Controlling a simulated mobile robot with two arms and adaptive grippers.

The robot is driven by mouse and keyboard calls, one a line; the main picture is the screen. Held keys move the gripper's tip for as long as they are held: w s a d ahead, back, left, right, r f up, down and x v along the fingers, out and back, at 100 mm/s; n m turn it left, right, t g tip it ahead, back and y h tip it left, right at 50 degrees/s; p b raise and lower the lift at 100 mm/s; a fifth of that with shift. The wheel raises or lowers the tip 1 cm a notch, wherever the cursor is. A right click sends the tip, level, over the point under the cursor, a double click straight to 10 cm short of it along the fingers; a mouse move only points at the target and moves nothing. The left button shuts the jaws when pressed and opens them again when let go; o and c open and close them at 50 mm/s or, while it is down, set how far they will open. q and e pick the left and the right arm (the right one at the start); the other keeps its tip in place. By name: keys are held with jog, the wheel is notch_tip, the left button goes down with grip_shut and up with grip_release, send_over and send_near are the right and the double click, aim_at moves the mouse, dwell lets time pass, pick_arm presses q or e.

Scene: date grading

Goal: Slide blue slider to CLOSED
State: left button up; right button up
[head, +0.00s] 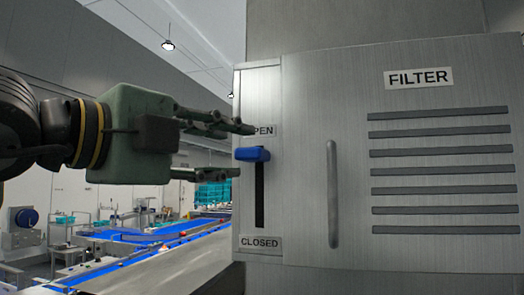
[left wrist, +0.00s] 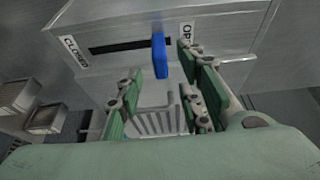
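The blue slider (head: 253,154) sits near the top of a dark vertical slot (head: 260,200) on the steel cabinet's narrow front panel, just under the OPEN label (head: 264,131). The CLOSED label (head: 260,243) is below the slot's lower end. My left gripper (head: 245,151) is open, with its fingers pointing at the panel, one above and one below the slider's height. In the left wrist view the slider (left wrist: 159,55) shows beyond and between the spread fingers (left wrist: 160,85); I see no clear contact. The upper finger partly covers the OPEN label. My right gripper is not in view.
The cabinet door right of the slot has a vertical handle (head: 333,194), a FILTER label (head: 418,77) and several dark vents (head: 440,150). A blue conveyor (head: 150,240) runs behind at lower left. Space left of the panel, below my arm, looks open.

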aim_at(242, 154)
pick_arm(q)
jog(key=shift+w+d+r+p, duration=0.15)
jog(key=shift+w+d+p, duration=0.2)
jog(key=shift+w+p, duration=0.3)
jog(key=shift+w+d+r+p, duration=0.1)
jog(key=shift+w+d+p, duration=0.25)
jog(key=shift+w+p, duration=0.25)
jog(key=p+x, duration=0.1)
jog(key=x, duration=0.2)
jog(key=shift+s+d+f, duration=0.1)
jog(key=shift+f, duration=0.05)
jog(key=shift+w+d+f, duration=0.15)
jog(key=shift+w+d, duration=0.2)
jog(key=shift+s+a, duration=0.15)
jog(key=shift+a, duration=0.05)
jog(key=shift+d, duration=0.1)
jog(key=c, duration=0.8)
grip_shut()
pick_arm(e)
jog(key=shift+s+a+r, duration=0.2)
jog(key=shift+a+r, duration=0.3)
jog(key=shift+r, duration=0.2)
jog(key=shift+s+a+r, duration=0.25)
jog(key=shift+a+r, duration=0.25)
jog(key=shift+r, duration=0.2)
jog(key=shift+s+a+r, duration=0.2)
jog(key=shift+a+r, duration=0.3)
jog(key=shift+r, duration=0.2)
